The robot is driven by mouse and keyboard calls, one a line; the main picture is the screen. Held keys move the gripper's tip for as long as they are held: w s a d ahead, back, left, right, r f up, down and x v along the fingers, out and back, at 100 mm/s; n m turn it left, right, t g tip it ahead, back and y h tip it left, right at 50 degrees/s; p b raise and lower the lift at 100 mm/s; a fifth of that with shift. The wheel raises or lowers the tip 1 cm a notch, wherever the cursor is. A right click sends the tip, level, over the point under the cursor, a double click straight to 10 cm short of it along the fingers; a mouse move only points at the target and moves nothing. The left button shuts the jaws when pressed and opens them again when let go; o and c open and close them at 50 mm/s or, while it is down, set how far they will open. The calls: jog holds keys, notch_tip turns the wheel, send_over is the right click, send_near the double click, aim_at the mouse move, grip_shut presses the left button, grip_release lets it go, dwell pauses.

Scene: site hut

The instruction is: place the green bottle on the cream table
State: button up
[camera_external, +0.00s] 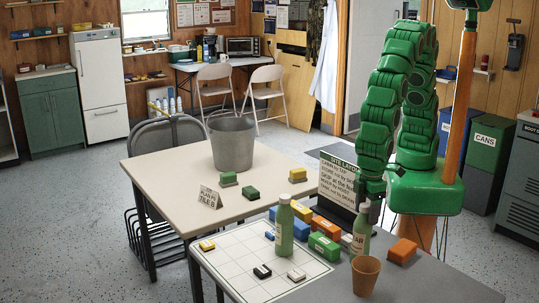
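Two green bottles with pale caps stand upright on the grey table. One green bottle (284,228) is by the far edge of the white grid board (262,277). The other green bottle (361,240), with a pale label, stands farther right behind the brown cup. The cream table (160,172) is behind and to the left, with no bottle on it. My gripper (371,199) points down, at or just above the right bottle's cap. Its fingers are small and dark, so I cannot tell whether they are open or touch the cap.
A grey bucket (231,146), small card (210,198) and several blocks stand on the cream table; its front left is clear.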

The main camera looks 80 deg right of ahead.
jog(key=shift+o, duration=0.2)
notch_tip(320, 180, up, 12)
dwell(0.7)
jog(key=shift+r, duration=0.1)
jog(key=w+d+r+m, duration=0.1)
jog(key=w+d+r, duration=0.15)
jog(key=d, duration=0.75)
jog(key=w+d+r+m, duration=0.1)
jog(key=w+d, duration=0.2)
jog(key=d, duration=0.6)
jog(key=w+d+r+m, duration=0.1)
jog(key=w+d+r, duration=0.1)
jog(key=d, duration=0.8)
jog(key=s+d+m+g, duration=0.1)
jog(key=s+d, duration=0.5)
jog(key=d, duration=0.4)
jog(key=s+d+m, duration=0.1)
jog(key=s+d, duration=0.6)
jog(key=d, duration=0.3)
jog(key=shift+s+d+f+m+g, duration=0.2)
jog(key=shift+d+f+m+g, duration=0.1)
jog(key=shift+d+g, duration=0.1)
jog(key=shift+s+d, duration=0.15)
jog(key=shift+s, duration=0.15)
jog(key=shift+c, duration=0.8)
